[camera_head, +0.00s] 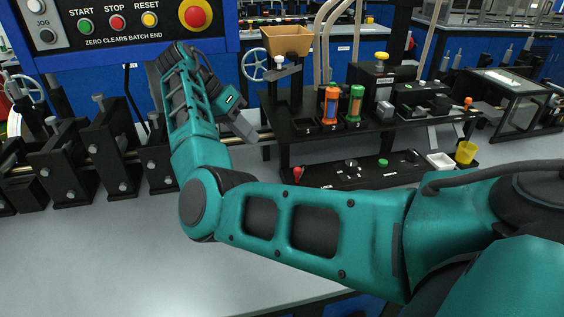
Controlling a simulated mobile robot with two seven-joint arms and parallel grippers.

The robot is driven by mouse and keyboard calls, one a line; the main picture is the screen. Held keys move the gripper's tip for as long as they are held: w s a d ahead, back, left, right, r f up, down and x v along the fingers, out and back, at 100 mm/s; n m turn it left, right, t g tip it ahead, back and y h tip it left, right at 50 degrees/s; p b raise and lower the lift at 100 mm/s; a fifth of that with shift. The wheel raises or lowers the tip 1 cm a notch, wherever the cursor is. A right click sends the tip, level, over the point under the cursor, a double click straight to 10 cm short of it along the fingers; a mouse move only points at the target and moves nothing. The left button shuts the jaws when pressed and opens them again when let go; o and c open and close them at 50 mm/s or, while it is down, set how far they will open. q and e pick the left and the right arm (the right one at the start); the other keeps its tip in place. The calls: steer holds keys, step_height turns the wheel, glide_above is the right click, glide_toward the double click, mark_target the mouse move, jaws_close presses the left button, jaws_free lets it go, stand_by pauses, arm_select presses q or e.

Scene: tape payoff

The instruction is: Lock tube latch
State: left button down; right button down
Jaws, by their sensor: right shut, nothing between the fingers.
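My right arm comes in from the right, bends at the left, and reaches up and away. Its gripper (243,130) points down and right, beside the left end of the black bench. It is shut with nothing between the fingers. I cannot pick out the tube latch for certain; my arm hides part of the middle. An orange tube-like container (330,103) and a green one (355,103) stand upright in numbered holders on the bench, right of the gripper and apart from it. My left gripper is not in view.
A blue button panel (110,52) is at the upper left. Black clamp blocks (70,165) on a rail stand below it. A tan hopper (287,40) rises behind the gripper. A yellow cup (466,152) is at the right. The grey tabletop (110,260) is clear at lower left.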

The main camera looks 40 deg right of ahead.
steer(key=x, duration=0.7)
steer(key=shift+s+d+f, duration=0.1)
steer(key=shift+d+f, duration=0.1)
steer(key=shift+f, duration=0.15)
steer(key=shift+s+d+r, duration=0.15)
steer(key=shift+s+d, duration=0.05)
steer(key=shift+s, duration=0.7)
steer(key=shift+s+d, duration=0.25)
steer(key=shift+s, duration=0.7)
steer(key=shift+w, duration=0.1)
